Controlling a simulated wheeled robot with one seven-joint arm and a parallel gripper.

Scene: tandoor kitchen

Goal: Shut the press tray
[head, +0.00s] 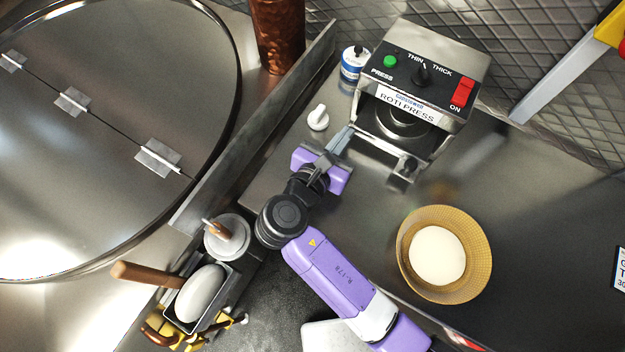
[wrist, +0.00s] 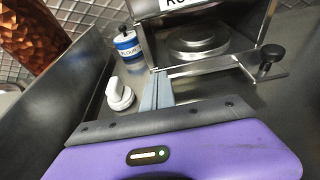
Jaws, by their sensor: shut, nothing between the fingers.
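The roti press (head: 425,75) stands at the back with its dark control panel on top. Its press tray (head: 383,152) sticks out at the front, with a black knob (head: 406,164) on a metal tab at its right. In the wrist view the tray (wrist: 205,68) shows as a metal front bar below a round plate, with the knob (wrist: 268,58) at right. My gripper (head: 345,134) is shut and empty, its fingertips close to the tray's left front corner. Its grey fingers (wrist: 157,88) also show in the wrist view; I cannot tell whether they touch the tray.
A white knob-shaped object (head: 318,118) and a blue-and-white tin (head: 353,63) stand left of the press. A basket (head: 402,268) with a white disc sits at right. A metal divider (head: 262,120) runs along the left. Counter between press and basket is clear.

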